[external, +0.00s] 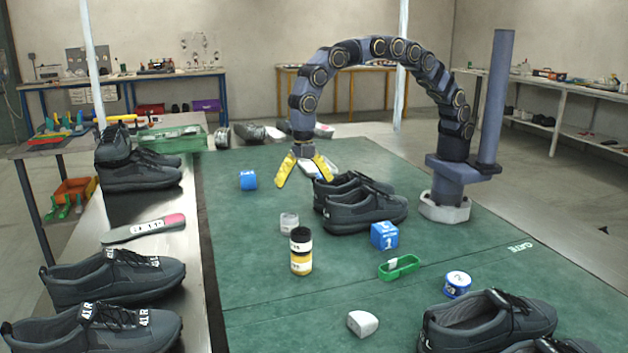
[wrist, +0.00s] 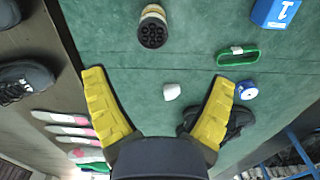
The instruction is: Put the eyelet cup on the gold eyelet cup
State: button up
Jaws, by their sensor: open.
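A dark eyelet cup (external: 301,238) with a pale label stands upright on the gold eyelet cup (external: 301,263) on the green table. The two look lined up as one stack. In the wrist view the dark cup's top (wrist: 152,35), with its dark round openings, shows at the upper middle, and the lower cup is largely hidden. My gripper (external: 303,180) is open and empty, its yellow fingers spread above the table behind the stack, apart from it. In the wrist view my gripper (wrist: 160,76) has nothing between its fingers.
The table's front left is clear.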

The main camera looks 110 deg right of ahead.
jog(key=s+d+r+m+g, duration=0.1)
jog(key=s+d+r+m, duration=0.45)
jog(key=s, duration=0.35)
jog(key=s+d+r+m, duration=0.4)
jog(key=s+r, duration=0.2)
jog(key=s, duration=0.4)
jog(key=s+d+m, duration=0.2)
jog(key=s+m, duration=0.2)
jog(key=s, duration=0.6)
jog(key=s+d+f+m, duration=0.1)
jog(key=s+m, duration=0.3)
jog(key=s, duration=0.6)
jog(key=shift+d+f+g, duration=0.15)
jog(key=shift+d+g, duration=0.15)
jog(key=shift+d, duration=0.15)
